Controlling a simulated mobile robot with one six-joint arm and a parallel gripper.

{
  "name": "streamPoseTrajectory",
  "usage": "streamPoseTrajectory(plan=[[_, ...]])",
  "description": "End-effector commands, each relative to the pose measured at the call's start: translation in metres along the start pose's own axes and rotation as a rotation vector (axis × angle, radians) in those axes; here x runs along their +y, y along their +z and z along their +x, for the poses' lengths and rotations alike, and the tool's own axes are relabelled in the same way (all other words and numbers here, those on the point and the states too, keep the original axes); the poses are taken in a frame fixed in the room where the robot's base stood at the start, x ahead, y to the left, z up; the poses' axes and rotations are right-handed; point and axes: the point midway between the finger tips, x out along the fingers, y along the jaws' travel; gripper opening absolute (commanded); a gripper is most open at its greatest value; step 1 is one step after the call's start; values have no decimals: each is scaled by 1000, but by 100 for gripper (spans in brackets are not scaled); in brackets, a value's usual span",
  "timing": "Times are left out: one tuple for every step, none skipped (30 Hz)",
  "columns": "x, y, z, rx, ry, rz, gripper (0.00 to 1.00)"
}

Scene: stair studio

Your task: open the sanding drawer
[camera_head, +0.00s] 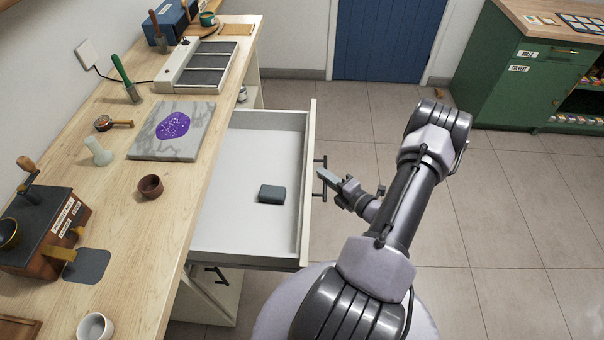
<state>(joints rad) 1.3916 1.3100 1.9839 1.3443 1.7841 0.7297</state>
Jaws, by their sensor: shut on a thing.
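A white-walled drawer (229,215) is pulled well out from under the wooden bench, its inside in plain view. No label on its front shows from here. A grey-green block (272,194) lies on the drawer's floor towards the front. A dark bar handle (324,163) is on the outer face of the drawer front. My gripper (325,178) is at this handle, outside the drawer, and is shut on it. The fingertips are small and partly hidden against the handle.
The bench top (120,275) carries a stone slab (150,148) with purple matter, a brown bowl (151,186), a white cup (95,327) and a wooden grinder box (62,225). A green cabinet (510,75) stands at the back right.

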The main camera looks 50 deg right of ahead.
Motion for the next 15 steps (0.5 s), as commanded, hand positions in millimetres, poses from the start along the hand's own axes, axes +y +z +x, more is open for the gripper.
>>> streamPoseTrajectory(plan=[[-2,8,-6,-6,1,-3,0],[-3,11,-10,-5,1,-3,0],[-4,16,-14,-5,1,-2,0],[-5,19,-17,-5,1,-4,0],[-6,21,-20,-4,0,-4,0],[-7,24,-23,-4,0,-2,0],[-7,26,-25,-4,0,-2,0],[-8,28,-27,-3,1,-3,0],[-8,30,-29,-3,1,-3,0],[-8,32,-30,-3,1,-2,0],[-9,33,-32,-3,1,-2,0],[-9,35,-33,-4,1,-1,0],[-9,35,-34,-3,1,-1,0],[-10,36,-34,-3,1,-1,0],[-10,36,-35,-2,1,-1,0]])
